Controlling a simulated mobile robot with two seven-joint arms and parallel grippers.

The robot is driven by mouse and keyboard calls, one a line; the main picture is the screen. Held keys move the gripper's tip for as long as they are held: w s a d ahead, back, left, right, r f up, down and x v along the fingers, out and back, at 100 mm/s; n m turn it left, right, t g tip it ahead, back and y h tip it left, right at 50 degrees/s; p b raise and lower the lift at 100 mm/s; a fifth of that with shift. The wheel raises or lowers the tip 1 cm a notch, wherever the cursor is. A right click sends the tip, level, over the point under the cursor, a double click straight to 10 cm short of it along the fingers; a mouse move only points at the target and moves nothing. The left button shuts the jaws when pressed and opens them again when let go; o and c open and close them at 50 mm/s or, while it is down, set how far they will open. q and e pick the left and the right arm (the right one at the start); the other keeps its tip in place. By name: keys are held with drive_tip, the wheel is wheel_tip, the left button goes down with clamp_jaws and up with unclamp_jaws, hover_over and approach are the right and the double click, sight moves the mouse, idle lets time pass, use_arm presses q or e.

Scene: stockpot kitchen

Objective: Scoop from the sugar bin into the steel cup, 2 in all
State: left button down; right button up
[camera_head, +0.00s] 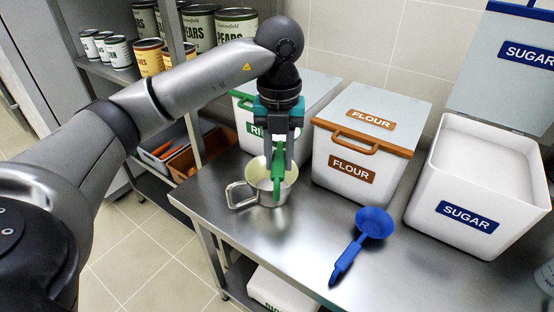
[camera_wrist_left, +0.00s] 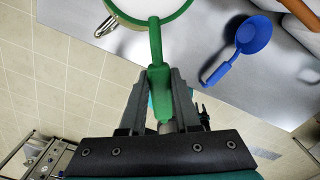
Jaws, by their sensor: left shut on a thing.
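The sugar bin (camera_head: 467,215) stands open at the right of the counter, its lid (camera_head: 505,70) raised and white sugar inside. The steel cup (camera_head: 244,198) stands upright on the counter at the left, with a pale interior. My left gripper (camera_head: 279,150) is shut on the handle of a green scoop (camera_head: 278,178) and holds it at the cup, steeply angled in the head view. In the left wrist view, the green scoop's handle (camera_wrist_left: 155,45) runs up from my left gripper (camera_wrist_left: 160,85) to a green rim around a white area; I cannot tell whether that white is sugar. My right gripper is out of view.
A blue scoop (camera_head: 371,224) lies on the steel counter (camera_head: 300,235) right of the cup. Closed flour (camera_head: 352,172) and green-labelled (camera_head: 247,125) bins stand behind. Cans (camera_head: 200,30) fill a shelf at back left. A pale container (camera_head: 546,276) stands at the right edge.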

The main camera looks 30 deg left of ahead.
use_arm(q)
drive_tip(key=shift+w+a+f+n, duration=0.15)
drive_tip(key=shift+a+n, duration=0.2)
drive_tip(key=shift+n, duration=0.75)
